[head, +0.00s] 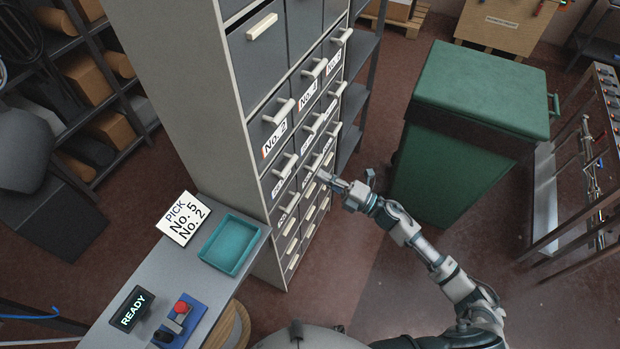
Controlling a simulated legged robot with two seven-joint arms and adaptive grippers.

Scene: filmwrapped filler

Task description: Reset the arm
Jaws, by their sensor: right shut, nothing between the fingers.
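My right gripper (327,178) is shut and empty. It is at the end of my right arm (425,249), which reaches up and left from the lower right. Its tip appears in front of the lower drawers of the grey drawer cabinet (188,90), near a drawer handle. I cannot tell whether it touches the handle. My left gripper is not in view.
A grey table (160,270) holds an empty teal tray (230,244), a sign (183,218) reading "PICK No. 5 No. 2", a "READY" display (131,309) and a red button (181,307). A green bin (470,130) stands right of the cabinet.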

